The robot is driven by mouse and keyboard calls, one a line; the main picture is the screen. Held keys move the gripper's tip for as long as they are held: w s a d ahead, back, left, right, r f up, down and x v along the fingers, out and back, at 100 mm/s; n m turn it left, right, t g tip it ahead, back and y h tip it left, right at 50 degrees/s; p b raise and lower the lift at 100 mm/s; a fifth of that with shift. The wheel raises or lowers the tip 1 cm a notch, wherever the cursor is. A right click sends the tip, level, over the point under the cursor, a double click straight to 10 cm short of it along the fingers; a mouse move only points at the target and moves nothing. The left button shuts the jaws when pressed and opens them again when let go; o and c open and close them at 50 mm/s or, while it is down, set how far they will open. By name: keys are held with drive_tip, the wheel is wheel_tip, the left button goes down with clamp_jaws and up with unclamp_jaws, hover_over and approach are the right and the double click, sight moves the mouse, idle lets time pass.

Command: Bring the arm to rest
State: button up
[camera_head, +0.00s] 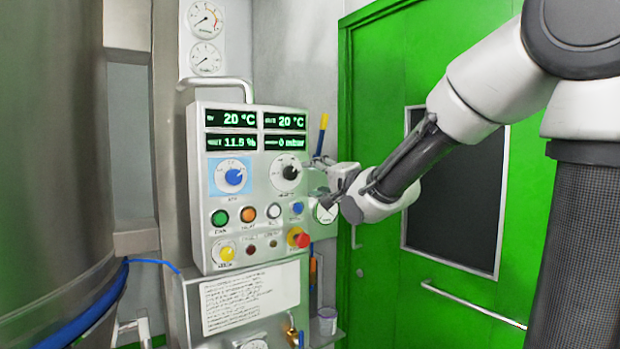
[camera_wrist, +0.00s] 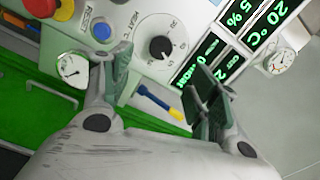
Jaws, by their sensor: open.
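My gripper (camera_head: 322,192) is in front of the right edge of a grey control panel (camera_head: 205,170), close to its black dial (camera_head: 289,172) and blue button (camera_head: 297,208). In the wrist view my gripper (camera_wrist: 160,78) is open, its two fingers wide apart with nothing between them. The black dial (camera_wrist: 160,47) shows beyond the gap between the fingers. Whether a fingertip touches the panel cannot be told. My arm reaches in from the upper right, bent at the elbow.
The panel carries lit displays (camera_head: 256,131), a blue-backed dial (camera_head: 231,176), several buttons and a red mushroom button (camera_head: 302,240). A large steel vessel (camera_head: 55,150) stands at left. A green door (camera_head: 460,220) with a dark window and a handle bar (camera_head: 472,303) is at right.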

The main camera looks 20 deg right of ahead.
idle(0.4)
drive_tip(key=s+d+f+n+g+h, duration=0.2)
drive_tip(key=s+d+f+n+g, duration=0.15)
drive_tip(key=f, duration=0.45)
drive_tip(key=s+d+f+n+g+h, duration=0.3)
drive_tip(key=s+f+n+g, duration=0.1)
drive_tip(key=f, duration=0.3)
drive_tip(key=s+d+f+n+g, duration=0.1)
drive_tip(key=s+d+n+g, duration=0.1)
drive_tip(key=s, duration=1)
drive_tip(key=s+d+f+n+g, duration=0.1)
drive_tip(key=s+d+n+g, duration=0.1)
drive_tip(key=s, duration=1.1)
drive_tip(key=shift+d+f+g+h, duration=0.15)
drive_tip(key=shift+d+g+h, duration=0.2)
drive_tip(key=shift+g, duration=0.4)
drive_tip(key=shift+s, duration=0.1)
